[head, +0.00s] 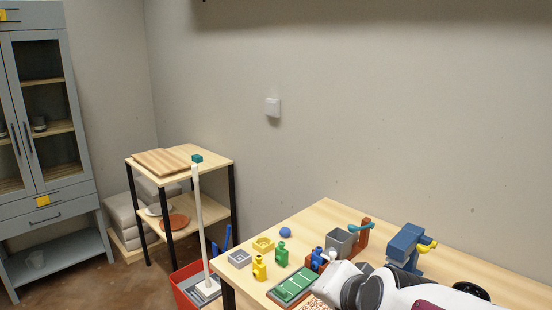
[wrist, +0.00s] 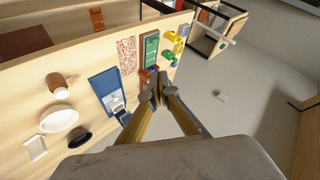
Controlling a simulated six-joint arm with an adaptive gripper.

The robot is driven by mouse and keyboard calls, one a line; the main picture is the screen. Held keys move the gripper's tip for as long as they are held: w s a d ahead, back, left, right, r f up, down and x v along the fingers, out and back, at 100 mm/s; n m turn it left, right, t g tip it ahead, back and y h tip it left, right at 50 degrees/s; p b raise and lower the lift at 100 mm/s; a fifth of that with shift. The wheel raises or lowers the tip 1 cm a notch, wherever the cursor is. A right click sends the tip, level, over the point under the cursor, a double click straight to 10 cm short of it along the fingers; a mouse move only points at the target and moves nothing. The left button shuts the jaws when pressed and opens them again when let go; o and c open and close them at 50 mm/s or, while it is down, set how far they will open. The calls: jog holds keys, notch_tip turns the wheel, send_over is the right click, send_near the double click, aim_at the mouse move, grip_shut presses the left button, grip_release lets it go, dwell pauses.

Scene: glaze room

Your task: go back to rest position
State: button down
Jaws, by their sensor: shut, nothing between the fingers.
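My gripper (wrist: 154,88) shows in the wrist view with its two fingers close together at the tips and nothing between them. It is above the wooden table (wrist: 40,93), near the table's edge on the wall side. In the head view my white arm reaches in at the bottom right over the table (head: 325,215), and I cannot make out the fingertips there.
On the table stand a grey bin (head: 341,242), a blue machine with a yellow handle (head: 405,243), a green tray (head: 292,286), a blue ball (head: 285,232) and small yellow and green pieces. A shelf (head: 215,170) stands beyond.

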jog(key=s+d+f+n+g+h, duration=0.1)
jog(key=s+d+n+g, duration=0.1)
jog(key=s, duration=0.9)
jog(key=s+d+f+n+g+h, duration=0.1)
jog(key=s+d+n, duration=0.4)
jog(key=s, duration=0.6)
jog(key=shift+d+f+g+h, duration=0.3)
jog(key=shift+d+f+g, duration=0.3)
jog(key=shift+d+f, duration=0.25)
